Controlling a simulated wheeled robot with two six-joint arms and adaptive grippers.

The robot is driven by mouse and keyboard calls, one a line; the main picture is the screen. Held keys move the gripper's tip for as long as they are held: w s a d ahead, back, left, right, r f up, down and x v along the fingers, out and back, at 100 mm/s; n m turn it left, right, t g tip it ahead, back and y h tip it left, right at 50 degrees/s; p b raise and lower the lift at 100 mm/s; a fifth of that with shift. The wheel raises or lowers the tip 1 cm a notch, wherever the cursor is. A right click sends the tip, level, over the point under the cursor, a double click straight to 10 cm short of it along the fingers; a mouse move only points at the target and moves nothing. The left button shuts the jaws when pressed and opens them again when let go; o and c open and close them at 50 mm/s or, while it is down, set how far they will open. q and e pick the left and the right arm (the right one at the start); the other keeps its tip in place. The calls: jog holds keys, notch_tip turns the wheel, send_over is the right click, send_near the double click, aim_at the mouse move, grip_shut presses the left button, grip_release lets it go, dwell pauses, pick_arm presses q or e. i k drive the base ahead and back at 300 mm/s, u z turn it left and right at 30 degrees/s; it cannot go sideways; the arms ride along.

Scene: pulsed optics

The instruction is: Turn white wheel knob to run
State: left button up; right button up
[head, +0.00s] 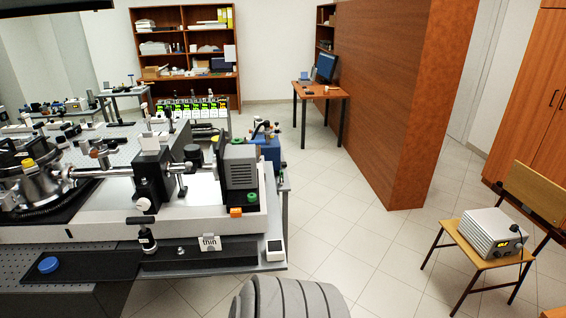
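I cannot make out a white wheel knob for certain; at this distance small controls are hard to tell. A small white box with a dark face (275,250) sits at the bench's near right corner. A blue round knob or cap (48,264) lies on a dark plate at the near left. Neither of my grippers shows in this view.
A wooden chair (478,262) on the right holds a white instrument box (491,232) with a lit display. A brown partition (392,100) stands behind. A grey ribbed object (288,300) is at the bottom edge. The tiled floor between bench and chair is clear.

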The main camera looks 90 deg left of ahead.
aim_at(143, 204)
jog(key=u, duration=0.05)
jog(key=i, duration=0.3)
jog(key=u, duration=3.05)
